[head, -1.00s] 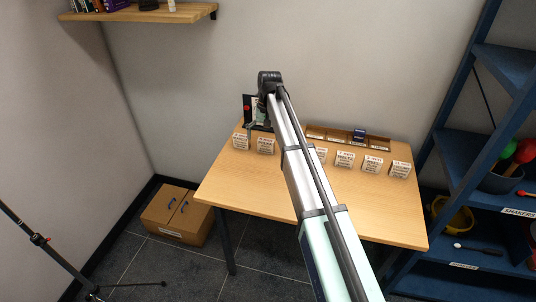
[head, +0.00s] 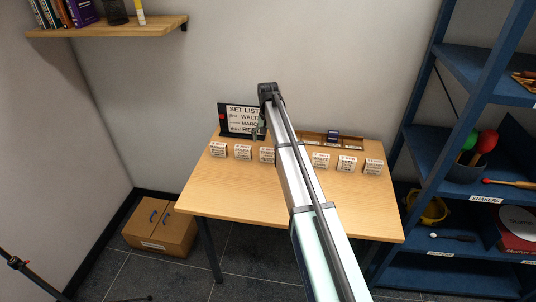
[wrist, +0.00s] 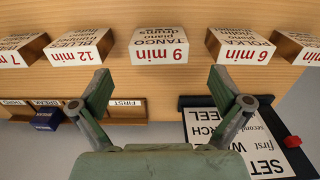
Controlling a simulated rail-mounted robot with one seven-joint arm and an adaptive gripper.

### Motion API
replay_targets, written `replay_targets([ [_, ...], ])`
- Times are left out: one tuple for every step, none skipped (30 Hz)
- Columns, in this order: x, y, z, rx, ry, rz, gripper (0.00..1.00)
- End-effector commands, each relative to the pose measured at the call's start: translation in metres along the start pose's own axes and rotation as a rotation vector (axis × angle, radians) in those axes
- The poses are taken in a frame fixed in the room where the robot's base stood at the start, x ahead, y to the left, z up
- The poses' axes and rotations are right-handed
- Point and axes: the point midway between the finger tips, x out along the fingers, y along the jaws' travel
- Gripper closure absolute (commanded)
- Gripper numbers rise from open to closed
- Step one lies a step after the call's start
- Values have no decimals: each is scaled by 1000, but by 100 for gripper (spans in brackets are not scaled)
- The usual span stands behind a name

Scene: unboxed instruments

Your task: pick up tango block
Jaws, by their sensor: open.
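The tango block (wrist: 158,45) is a white-faced wooden block reading "9 min TANGO piano drums", upside down in the wrist view. It stands on the table, centred beyond my open fingers (wrist: 160,92), which are apart from it with nothing between them. In the head view the tango block (head: 267,155) appears third from the left in the row, just left of my arm; its text is too small to read. My gripper (head: 260,130) hangs above the back of the table, in front of the set list board.
A polka block (wrist: 238,47) and a 12 min block (wrist: 80,48) stand on either side, with gaps between. Behind the row are the set list board (head: 240,119) and a slotted wooden tray (head: 312,138) holding a blue block (head: 333,134). The table's front (head: 240,190) is clear.

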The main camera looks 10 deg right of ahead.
Motion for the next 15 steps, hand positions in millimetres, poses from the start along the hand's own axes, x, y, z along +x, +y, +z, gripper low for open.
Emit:
replay_targets([
  [7, 0, 1, 0, -1, 0, 0],
  [12, 0, 0, 0, -1, 0, 0],
  [17, 0, 0, -1, -1, 0, 0],
  [20, 0, 0, -1, -1, 0, 0],
  [23, 0, 0, -1, -1, 0, 0],
  [26, 0, 0, -1, 0, 0, 0],
  [28, 0, 0, -1, 1, 0, 0],
  [30, 0, 0, -1, 1, -1, 0],
  [31, 0, 0, -1, 1, -1, 0],
  [32, 0, 0, -1, 1, -1, 0],
  [32, 0, 0, -1, 1, -1, 0],
  [34, 0, 0, -1, 0, 0, 0],
  [35, 0, 0, -1, 0, 0, 0],
  [37, 0, 0, -1, -1, 0, 0],
  [40, 0, 0, -1, -1, 0, 0],
])
